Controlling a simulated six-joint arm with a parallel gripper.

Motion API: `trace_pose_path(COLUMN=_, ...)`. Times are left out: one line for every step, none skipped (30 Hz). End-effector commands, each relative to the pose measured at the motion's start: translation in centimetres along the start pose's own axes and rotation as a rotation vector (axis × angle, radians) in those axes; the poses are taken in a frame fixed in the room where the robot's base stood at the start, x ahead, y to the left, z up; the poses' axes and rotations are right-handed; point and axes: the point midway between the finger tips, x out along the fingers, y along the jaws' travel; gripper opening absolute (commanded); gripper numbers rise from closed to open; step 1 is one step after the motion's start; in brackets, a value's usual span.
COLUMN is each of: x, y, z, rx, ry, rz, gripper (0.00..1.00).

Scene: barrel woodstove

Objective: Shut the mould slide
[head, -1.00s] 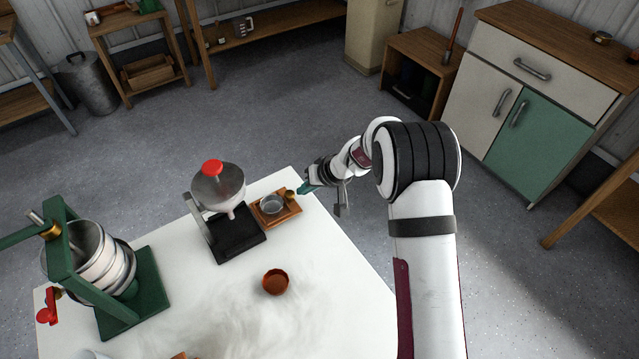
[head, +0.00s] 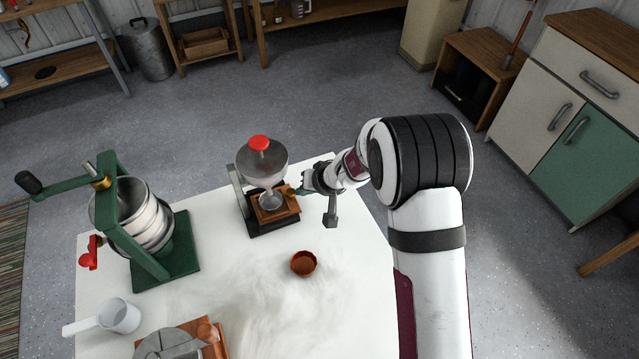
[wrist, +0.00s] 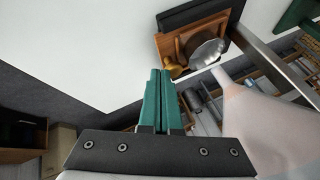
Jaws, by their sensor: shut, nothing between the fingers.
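The mould slide is a wooden plate (head: 289,212) with a round metal cup (head: 270,201) and a brass knob (head: 287,189) at its right end. It sits over the black base (head: 272,229), below the spout of the grey hopper (head: 250,157) with a red knob. My gripper (head: 301,190) is at the right, by the brass knob. In the wrist view its teal fingers (wrist: 166,88) are shut and empty, tips close to the brass knob (wrist: 173,67). The wooden slide (wrist: 176,30) and its cup (wrist: 204,48) show beyond. Contact with the knob is hard to tell.
A small orange-brown bowl (head: 303,263) stands in front of the base on the white table (head: 345,300). A green-framed machine (head: 180,255) stands left. A white measuring cup (head: 121,316) and a wooden piece with a metal disc (head: 215,345) are at the front left.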

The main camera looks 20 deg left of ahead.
Motion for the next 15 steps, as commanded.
trace_pose_path(x=0.0, y=0.0, z=0.0, rx=0.000, ry=0.000, rz=0.000, gripper=0.00)
trace_pose_path(x=0.0, y=0.0, z=0.0, rx=0.000, ry=0.000, rz=0.000, gripper=0.00)
trace_pose_path(x=0.0, y=0.1, z=0.0, rx=0.000, ry=0.000, rz=0.000, gripper=0.00)
trace_pose_path(x=0.0, y=0.1, z=0.0, rx=0.000, ry=0.000, rz=0.000, gripper=0.00)
trace_pose_path(x=-0.1, y=0.2, z=-0.1, rx=0.001, ry=0.001, rz=0.000, gripper=0.00)
trace_pose_path(x=-0.3, y=0.4, z=-0.1, rx=0.002, ry=0.001, rz=0.001, gripper=0.00)
trace_pose_path(x=-0.5, y=0.7, z=-0.1, rx=0.003, ry=0.001, rz=0.001, gripper=0.00)
trace_pose_path(x=-0.7, y=1.0, z=-0.2, rx=0.003, ry=0.002, rz=0.001, gripper=0.00)
trace_pose_path(x=-1.1, y=1.6, z=-0.2, rx=0.004, ry=0.002, rz=0.001, gripper=0.00)
trace_pose_path(x=-1.5, y=2.1, z=-0.3, rx=0.003, ry=0.003, rz=0.001, gripper=0.00)
trace_pose_path(x=-1.9, y=2.7, z=-0.4, rx=0.004, ry=0.003, rz=0.002, gripper=0.00)
trace_pose_path(x=-2.5, y=3.5, z=-0.4, rx=0.005, ry=0.003, rz=0.001, gripper=0.00)
trace_pose_path(x=-3.5, y=3.4, z=-0.5, rx=0.002, ry=0.005, rz=0.001, gripper=0.00)
trace_pose_path(x=-4.5, y=3.3, z=-0.5, rx=-0.001, ry=0.006, rz=0.001, gripper=0.00)
trace_pose_path(x=-5.8, y=3.3, z=-0.5, rx=-0.001, ry=0.006, rz=0.000, gripper=0.00)
